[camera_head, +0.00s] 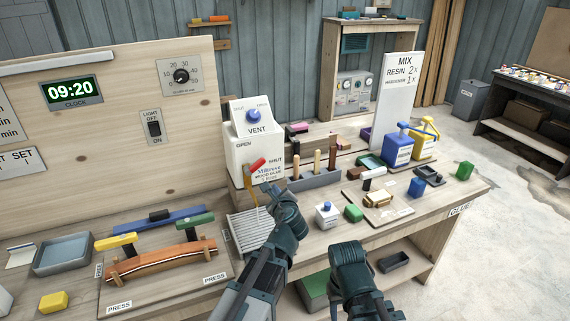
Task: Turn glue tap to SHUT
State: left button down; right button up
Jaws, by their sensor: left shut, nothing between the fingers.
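The glue container (240,158) is a white box marked OPEN on the left and SHUT on the right, with a blue VENT knob (253,115) on top. Its tap has a red handle (257,165) on the front, tilted up to the right, its end near the SHUT mark. An orange-yellow strip (250,205) hangs below the tap; I cannot tell whether it is glue. My left gripper (267,188) is shut and empty, just below and right of the handle; contact is unclear. My right arm's dark end (349,258) is low at the bench front; its fingers are not clear.
A slatted rack (247,231) lies below the tap. A clamped curved wood strip (160,262) is to the left. A grey tool holder (315,180), a small white bottle (327,214) and blue (399,147) and yellow (424,140) pump containers stand to the right.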

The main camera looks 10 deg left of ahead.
aim_at(255, 165)
pick_arm(q)
jog(key=shift+w+d+r+m, duration=0.25)
jog(key=shift+w+r+m, duration=0.05)
jog(key=shift+w+m, duration=0.1)
jog(key=w+a, duration=0.3)
jog(key=w, duration=0.2)
jog(key=w+a, duration=0.2)
jog(key=shift+w+a+r+p, duration=0.25)
jog(key=shift+w+a+p, duration=0.05)
jog(key=shift+w, duration=0.05)
